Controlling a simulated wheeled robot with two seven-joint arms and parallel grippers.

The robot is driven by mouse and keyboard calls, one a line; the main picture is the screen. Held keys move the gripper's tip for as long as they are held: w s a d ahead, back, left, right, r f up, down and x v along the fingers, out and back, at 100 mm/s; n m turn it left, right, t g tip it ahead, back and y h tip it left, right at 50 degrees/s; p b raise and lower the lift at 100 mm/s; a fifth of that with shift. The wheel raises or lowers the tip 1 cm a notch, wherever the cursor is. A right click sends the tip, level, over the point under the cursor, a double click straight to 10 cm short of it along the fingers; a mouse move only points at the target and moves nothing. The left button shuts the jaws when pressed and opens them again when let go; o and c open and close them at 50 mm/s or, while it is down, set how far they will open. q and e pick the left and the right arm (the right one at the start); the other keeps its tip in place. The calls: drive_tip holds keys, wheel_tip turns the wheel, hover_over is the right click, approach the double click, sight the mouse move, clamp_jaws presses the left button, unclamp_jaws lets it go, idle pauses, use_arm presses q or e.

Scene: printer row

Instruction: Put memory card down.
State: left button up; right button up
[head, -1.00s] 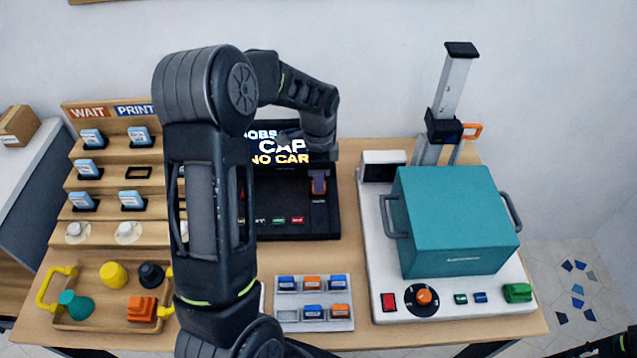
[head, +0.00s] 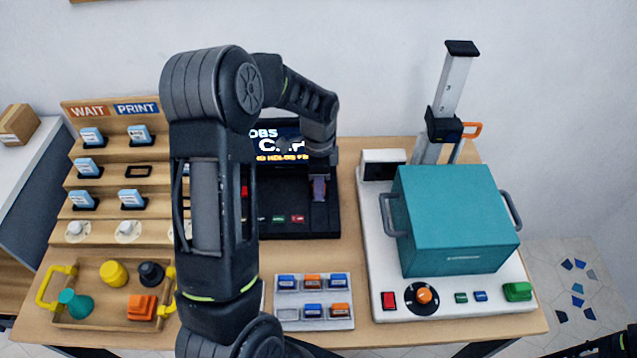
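My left gripper (head: 319,174) points down at the right side of the black console (head: 290,228), under my wrist. A small purplish piece with orange edges (head: 319,189) shows at its tips, at the console's slot. This may be the memory card, but it is too small to tell whether the fingers still grip it. A grey card tray (head: 313,324) holds several blue and orange cards, with its lower-left place empty. The console screen (head: 280,150) is lit with text, partly hidden by my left arm. My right gripper is out of view.
A teal box-shaped machine (head: 455,220) on a white base stands on the right. A stepped wooden rack (head: 110,185) with pale blue pieces stands left. A wooden tray (head: 95,322) with coloured knobs lies front left. Bare table shows between console and card tray.

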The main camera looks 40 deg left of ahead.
use_arm(q)
drive_tip(key=shift+r, duration=0.15)
wheel_tip(320, 180, up, 12)
drive_tip(key=b, duration=0.1)
idle(0.3)
drive_tip(key=shift+r, duration=0.1)
idle(0.7)
